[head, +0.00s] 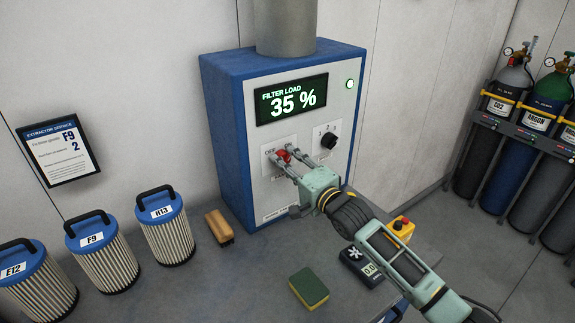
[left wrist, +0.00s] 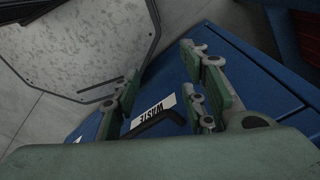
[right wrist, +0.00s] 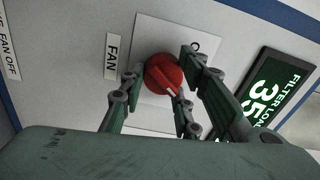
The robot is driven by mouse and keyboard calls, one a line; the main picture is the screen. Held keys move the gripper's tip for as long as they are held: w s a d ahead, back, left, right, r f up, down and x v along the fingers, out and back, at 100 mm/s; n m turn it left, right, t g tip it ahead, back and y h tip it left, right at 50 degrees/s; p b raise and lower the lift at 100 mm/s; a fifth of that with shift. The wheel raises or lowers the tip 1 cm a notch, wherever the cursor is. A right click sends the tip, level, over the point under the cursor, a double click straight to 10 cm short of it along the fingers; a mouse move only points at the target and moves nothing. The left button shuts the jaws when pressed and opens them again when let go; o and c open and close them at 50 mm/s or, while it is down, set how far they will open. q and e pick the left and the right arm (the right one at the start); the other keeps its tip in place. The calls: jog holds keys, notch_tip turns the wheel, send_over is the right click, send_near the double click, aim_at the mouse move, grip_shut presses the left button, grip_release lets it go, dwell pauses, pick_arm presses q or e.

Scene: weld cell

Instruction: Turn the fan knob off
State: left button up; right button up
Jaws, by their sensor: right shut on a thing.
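The fan knob (right wrist: 164,75) is a red round knob with a pale pointer line, on a white plate labelled FAN in the right wrist view. In the head view the red knob (head: 283,155) sits on the front of the blue and grey extractor unit (head: 222,145), partly hidden by my fingers. My right gripper (head: 283,157) is at the panel with its fingers on either side of the knob, shut on it. My left gripper (left wrist: 165,75) is open and empty in the left wrist view, above a blue lid labelled WASTE (left wrist: 165,103). It does not show in the head view.
A black knob (head: 328,140) sits right of the red one. The display (head: 291,99) reads FILTER LOAD 35 %. Filter cartridges (head: 165,228), a brown-handled brush (head: 219,227), a sponge (head: 309,288) and a yellow box with a red button (head: 401,229) stand on the bench. Gas cylinders (head: 507,150) stand right.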

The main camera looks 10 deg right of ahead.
jog(key=shift+d+f+n, duration=0.1)
jog(key=shift+d+n, duration=0.1)
jog(key=shift+n, duration=3.85)
jog(key=shift+d+f+n, duration=0.1)
jog(key=shift+d+n, duration=0.05)
jog(key=shift+n, duration=3.9)
jog(key=shift+w, duration=0.1)
jog(key=shift+r, duration=0.15)
jog(key=o, duration=1)
jog(key=shift+d, duration=0.15)
jog(key=shift+r, duration=0.15)
